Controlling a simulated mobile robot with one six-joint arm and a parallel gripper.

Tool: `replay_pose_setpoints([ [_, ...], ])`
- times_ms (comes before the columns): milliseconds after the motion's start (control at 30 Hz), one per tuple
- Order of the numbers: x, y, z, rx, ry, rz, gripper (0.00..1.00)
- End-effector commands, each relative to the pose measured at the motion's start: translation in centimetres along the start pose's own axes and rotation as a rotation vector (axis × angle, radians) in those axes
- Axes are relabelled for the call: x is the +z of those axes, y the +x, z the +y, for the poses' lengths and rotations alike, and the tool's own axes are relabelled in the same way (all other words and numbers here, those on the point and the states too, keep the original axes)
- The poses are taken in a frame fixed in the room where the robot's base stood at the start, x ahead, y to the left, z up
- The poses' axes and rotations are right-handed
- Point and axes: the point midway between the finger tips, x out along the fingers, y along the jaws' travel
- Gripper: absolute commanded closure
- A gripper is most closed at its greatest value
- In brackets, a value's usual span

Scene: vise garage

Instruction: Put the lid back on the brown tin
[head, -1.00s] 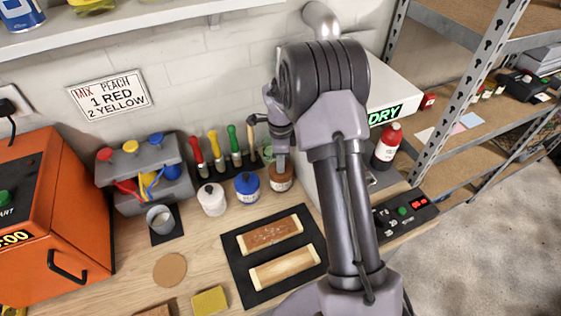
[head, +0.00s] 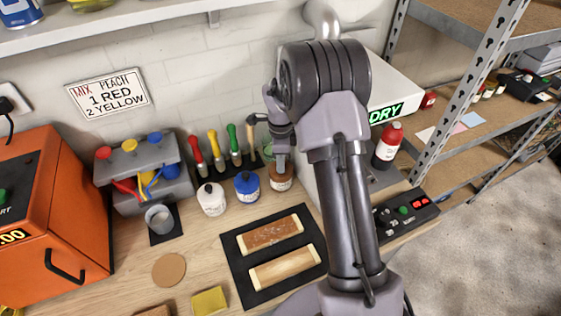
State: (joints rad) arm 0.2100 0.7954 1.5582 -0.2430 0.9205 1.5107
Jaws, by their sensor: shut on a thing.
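The brown tin (head: 281,183) stands on the wooden bench at the back, to the right of the blue tin. My gripper (head: 281,163) points down right above the brown tin, at its top. The sensed grip is on something small there, most likely the tin's lid, but the fingers and the lid are too small and too covered to make out clearly. I cannot tell whether the lid is seated on the rim or just above it.
A white tin (head: 211,199) and a blue tin (head: 247,187) stand to the left, close by. Brushes (head: 215,148) stand in a rack behind. A black mat (head: 240,281) with two wooden boards lies in front. A white box (head: 397,85) is to the right.

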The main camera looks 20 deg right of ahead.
Motion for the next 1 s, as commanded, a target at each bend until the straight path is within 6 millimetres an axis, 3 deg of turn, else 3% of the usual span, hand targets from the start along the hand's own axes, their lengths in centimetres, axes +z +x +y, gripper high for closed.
replay_pose_setpoints([
  [967,0.0,0.09,-0.02,-0.001,0.0,0.0,1.0],
  [1000,0.0,0.09,-0.03,-0.001,0.0,0.0,0.74],
])
